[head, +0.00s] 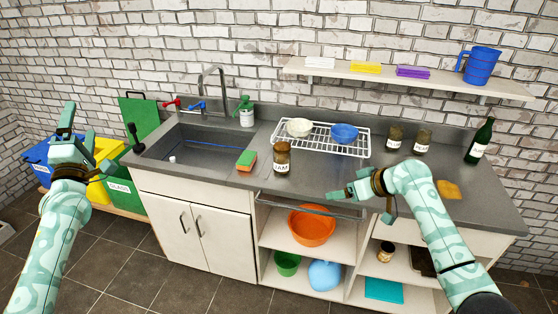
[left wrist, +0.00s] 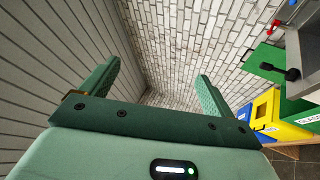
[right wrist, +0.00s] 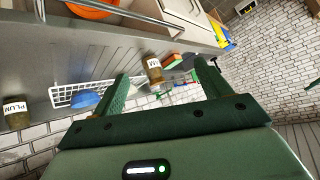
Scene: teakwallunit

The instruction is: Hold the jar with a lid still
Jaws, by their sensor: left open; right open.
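A brown jar with a lid (head: 282,160) and a white label stands upright on the grey counter, right of the sponge and in front of the dish rack. It also shows in the right wrist view (right wrist: 154,74), beyond and between my fingers. My right gripper (head: 336,195) is open and empty over the counter's front edge, to the right of the jar and apart from it. My left gripper (head: 82,140) is open and empty at the far left, by the bins, away from the counter. In the left wrist view only walls show between its fingers (left wrist: 157,76).
A green and orange sponge (head: 246,160) lies left of the jar by the sink (head: 190,145). The white rack (head: 320,145) holds two bowls. Two more jars (head: 409,141), a bottle (head: 480,142) and a yellow-orange item (head: 448,189) stand or lie farther right.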

